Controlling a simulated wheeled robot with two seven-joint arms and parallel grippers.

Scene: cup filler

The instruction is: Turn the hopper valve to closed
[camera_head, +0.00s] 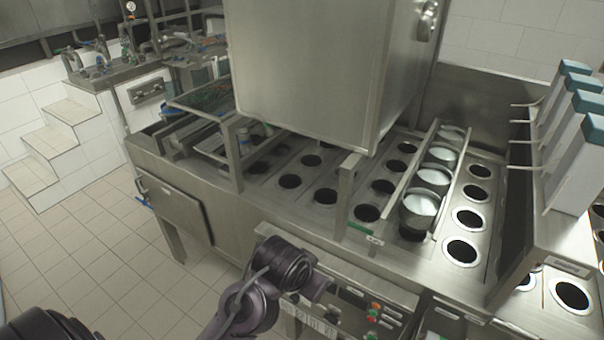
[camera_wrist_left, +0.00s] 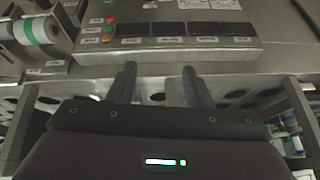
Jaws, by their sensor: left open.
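A large steel hopper box (camera_head: 315,70) stands over the filling line in the head view. A round metal fitting (camera_head: 427,20) sits on its upper right side; I cannot tell whether it is the hopper valve, and no valve setting can be read. My left arm rises from the bottom of the head view, its wrist close in front of the machine's control panel (camera_head: 375,312); its fingertips cannot be made out there. In the left wrist view my left gripper (camera_wrist_left: 160,82) is open and empty, its two fingers apart below the panel (camera_wrist_left: 185,42). My right gripper is not in view.
The line has rows of round holes, with several metal cups (camera_head: 433,176) in one lane. Tall white dispensers (camera_head: 575,145) with teal tops stand at right. Tiled floor (camera_head: 125,270) is clear at left, with steps (camera_head: 45,160) behind. A green-striped roll (camera_wrist_left: 38,30) shows in the wrist view.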

